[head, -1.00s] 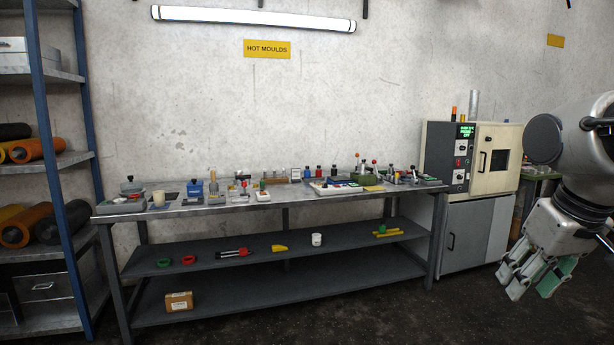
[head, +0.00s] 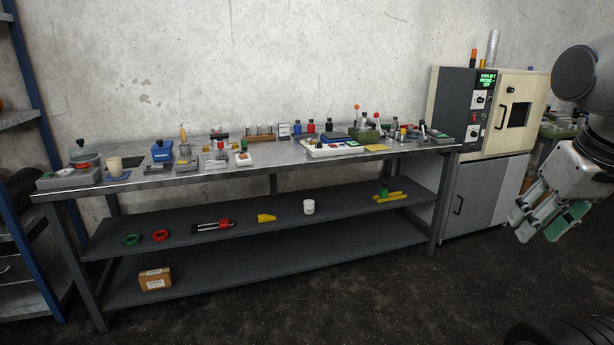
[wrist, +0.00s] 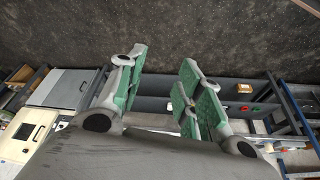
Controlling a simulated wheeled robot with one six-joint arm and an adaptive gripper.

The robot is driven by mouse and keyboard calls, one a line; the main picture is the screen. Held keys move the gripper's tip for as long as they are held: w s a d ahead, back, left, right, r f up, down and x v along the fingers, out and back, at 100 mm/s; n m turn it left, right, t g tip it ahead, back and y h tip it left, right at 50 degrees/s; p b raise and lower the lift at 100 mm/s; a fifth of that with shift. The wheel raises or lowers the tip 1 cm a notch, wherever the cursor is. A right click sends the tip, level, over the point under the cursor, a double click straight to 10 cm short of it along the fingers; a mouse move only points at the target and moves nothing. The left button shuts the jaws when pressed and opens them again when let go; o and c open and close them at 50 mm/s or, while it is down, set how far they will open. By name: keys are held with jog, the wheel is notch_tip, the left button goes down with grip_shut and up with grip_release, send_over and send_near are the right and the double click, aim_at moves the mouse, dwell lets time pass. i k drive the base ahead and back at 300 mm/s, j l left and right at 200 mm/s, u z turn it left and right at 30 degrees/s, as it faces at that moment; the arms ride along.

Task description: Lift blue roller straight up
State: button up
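I cannot make out a blue roller for certain in either view. The blue things that show are a blue block-like piece (head: 162,153) with a dark knob at the left of the bench and a small blue bottle (head: 297,128) at the back. My gripper (head: 536,226) hangs at the right of the head view, pointing down, well apart from the bench things. In the wrist view my gripper (wrist: 162,78) has its green-padded fingers spread, with nothing between them.
A long steel workbench (head: 230,172) with dark lower shelves stands by the wall, its top crowded with tools. A cream machine (head: 510,112) stands at its right. A blue-post rack (head: 38,120) is at the left edge. The dark floor in front (head: 380,290) is clear.

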aim_at(297, 128)
jog(key=i, duration=1.15)
jog(key=i+l+u, duration=0.1)
jog(key=i, duration=1.05)
jog(key=i+l+u, duration=0.25)
jog(key=i, duration=0.3)
jog(key=i+l+u, duration=0.25)
jog(key=i, duration=0.25)
jog(key=j, duration=0.1)
